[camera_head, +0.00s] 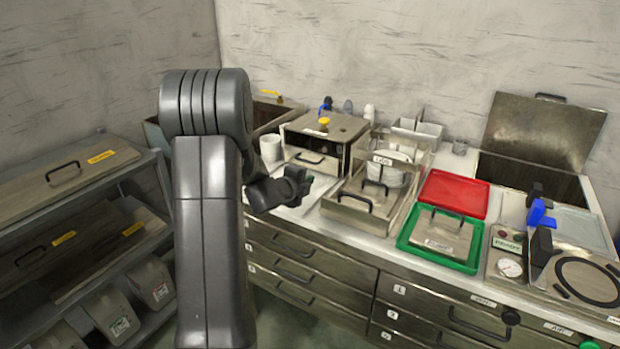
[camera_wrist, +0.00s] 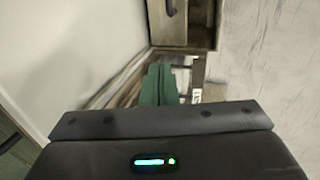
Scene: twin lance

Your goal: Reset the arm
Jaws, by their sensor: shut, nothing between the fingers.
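My arm rises dark grey in the left-centre of the head view, bent at the elbow, with its wrist end reaching right in front of the counter. In the wrist view my gripper (camera_wrist: 158,72) shows as two green fingers side by side, shut with nothing between them. It points toward a metal box (camera_wrist: 182,24) with a dark handle, and appears apart from it.
The counter holds a metal box (camera_head: 352,130), a crate with white dishes (camera_head: 388,170), a red tray (camera_head: 454,194), a green tray (camera_head: 404,240) and a panel with a gauge (camera_head: 510,267). A shelf unit (camera_head: 150,240) stands left. Drawers (camera_head: 300,262) line the counter front.

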